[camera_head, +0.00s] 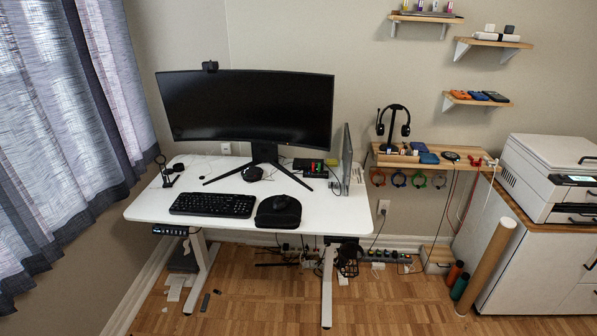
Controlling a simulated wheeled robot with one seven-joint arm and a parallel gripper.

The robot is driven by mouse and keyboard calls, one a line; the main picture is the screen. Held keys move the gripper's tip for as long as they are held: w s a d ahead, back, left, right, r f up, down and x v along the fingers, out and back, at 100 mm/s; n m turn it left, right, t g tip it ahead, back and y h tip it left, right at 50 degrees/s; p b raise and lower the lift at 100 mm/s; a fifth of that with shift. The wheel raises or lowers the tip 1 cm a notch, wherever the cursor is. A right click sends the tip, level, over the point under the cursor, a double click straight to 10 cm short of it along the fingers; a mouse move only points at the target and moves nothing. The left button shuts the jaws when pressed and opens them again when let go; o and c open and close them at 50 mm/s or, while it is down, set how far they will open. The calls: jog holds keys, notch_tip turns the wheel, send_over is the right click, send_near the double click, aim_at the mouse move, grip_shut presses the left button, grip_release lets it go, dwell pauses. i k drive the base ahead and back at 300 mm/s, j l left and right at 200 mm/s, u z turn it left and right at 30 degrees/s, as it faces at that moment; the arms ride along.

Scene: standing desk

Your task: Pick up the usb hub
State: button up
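A white standing desk (150,206) stands against the wall with a large black monitor (245,105) on it. A small dark box with red and green bits (313,167) lies on the desk right of the monitor stand; it may be the usb hub, but it is too small to tell. Other small devices lie on a wooden shelf at right, and a power strip (375,254) with plugs lies along the floor by the wall. My gripper is not in view.
A black keyboard (212,205) and a black case (278,212) occupy the desk front. A thin upright panel (346,160) stands at the desk's right. A headset stand (393,125) is on the wooden shelf (465,160). A cardboard tube (485,266) leans by the printer cabinet. The front floor is mostly clear.

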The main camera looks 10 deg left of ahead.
aim_at(315, 177)
jog(key=i+l+u, duration=0.1)
jog(key=l+u, duration=0.25)
jog(key=i+l+u, duration=0.1)
jog(key=l+u, duration=0.2)
jog(key=i+l+u, duration=0.7)
jog(key=l+u, duration=0.2)
jog(key=l, duration=0.15)
jog(key=i+l+u, duration=0.2)
jog(key=l+u, duration=0.25)
jog(key=l, duration=0.25)
jog(key=l+u, duration=0.45)
jog(key=l, duration=0.3)
jog(key=l+u, duration=0.45)
jog(key=l, duration=0.3)
jog(key=k+l+u, duration=0.15)
jog(key=l+u, duration=0.3)
jog(key=l, duration=0.3)
